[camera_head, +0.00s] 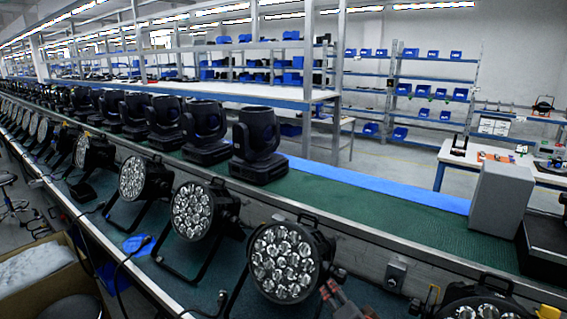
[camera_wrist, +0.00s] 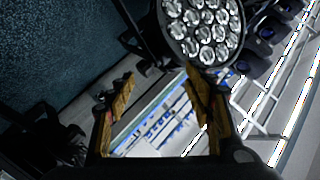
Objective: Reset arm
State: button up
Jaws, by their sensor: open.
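A row of black par cans with round faces of several clear lenses lies along the near side of the green bench. The nearest whole par can (camera_head: 286,262) is at the bottom centre of the head view, tilted on its bracket. In the wrist view a par can (camera_wrist: 203,30) shows at the top, beyond the fingertips. My gripper (camera_wrist: 158,92) is open, with orange-brown pads apart and nothing between them. In the head view part of my gripper (camera_head: 340,297) shows at the bottom edge, just right of the nearest par can; the rest of my arm is out of frame.
Another par can (camera_head: 484,306) is cut off at the bottom right. Black moving-head lights (camera_head: 256,145) line the far side of the bench (camera_head: 385,215). A grey box (camera_head: 500,198) stands at right. A cardboard box (camera_head: 45,285) is at lower left. The bench's middle right is clear.

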jog(key=s+d+r+n+g+p, duration=0.1)
jog(key=s+r+n+g, duration=0.1)
jog(key=s, duration=0.5)
jog(key=s+d+r+n+g+p, duration=0.1)
jog(key=s+n, duration=0.3)
jog(key=s, duration=0.4)
jog(key=s+d+r+n+g+p, duration=0.1)
jog(key=s+d+r+n+g, duration=0.2)
jog(key=s, duration=0.5)
jog(key=shift+s+d+r+n+g+h, duration=0.2)
jog(key=shift+s+r+n+g+h, duration=0.15)
jog(key=shift+r+g, duration=0.2)
